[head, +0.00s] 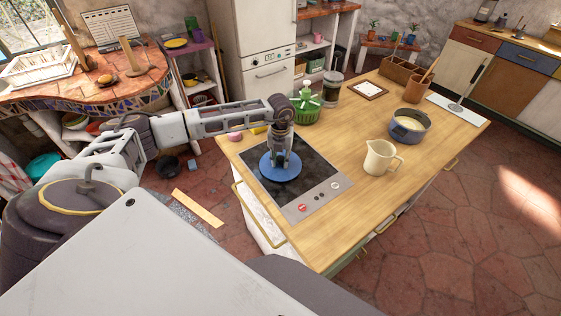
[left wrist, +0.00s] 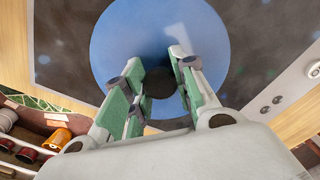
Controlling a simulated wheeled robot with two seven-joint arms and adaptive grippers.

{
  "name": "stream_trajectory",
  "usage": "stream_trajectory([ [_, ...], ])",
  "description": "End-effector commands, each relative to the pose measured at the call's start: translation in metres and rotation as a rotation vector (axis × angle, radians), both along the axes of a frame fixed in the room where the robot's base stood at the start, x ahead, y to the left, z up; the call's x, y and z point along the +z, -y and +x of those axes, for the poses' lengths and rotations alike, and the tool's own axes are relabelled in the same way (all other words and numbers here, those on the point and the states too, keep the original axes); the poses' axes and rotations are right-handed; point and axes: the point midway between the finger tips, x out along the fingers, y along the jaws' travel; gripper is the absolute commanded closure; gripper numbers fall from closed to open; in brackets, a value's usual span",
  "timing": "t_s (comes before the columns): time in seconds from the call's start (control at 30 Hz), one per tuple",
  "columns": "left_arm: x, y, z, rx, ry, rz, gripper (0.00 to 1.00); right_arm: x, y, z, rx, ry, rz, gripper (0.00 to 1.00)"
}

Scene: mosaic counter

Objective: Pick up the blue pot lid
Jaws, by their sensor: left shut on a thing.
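The blue pot lid (head: 268,172) is a round disc over the black cooktop (head: 312,171) near the counter's left end. In the left wrist view the lid (left wrist: 110,45) fills the upper middle, with its dark round knob (left wrist: 160,83) between the fingers. My left gripper (head: 281,160) points down from above and is shut on the lid's knob; it also shows in the left wrist view (left wrist: 160,92). I cannot tell whether the lid touches the cooktop. My right gripper is in neither view.
A cream pitcher (head: 379,158) stands right of the cooktop, with a blue-grey pot (head: 409,128) behind it.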

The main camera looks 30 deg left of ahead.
Motion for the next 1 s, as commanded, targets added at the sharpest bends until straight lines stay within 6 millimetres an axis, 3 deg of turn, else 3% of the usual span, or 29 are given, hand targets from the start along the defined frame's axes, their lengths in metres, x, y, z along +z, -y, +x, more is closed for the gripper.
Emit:
stream_trajectory([
  [0.27,0.019,0.000,0.001,0.000,0.004,0.000,1.00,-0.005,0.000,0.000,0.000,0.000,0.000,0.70],
  [0.7,0.081,0.000,0.001,0.000,0.004,0.000,1.00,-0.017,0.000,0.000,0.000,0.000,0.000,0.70],
  [1.0,0.099,0.000,0.000,0.000,0.002,0.001,1.00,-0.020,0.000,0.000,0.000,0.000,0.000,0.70],
])
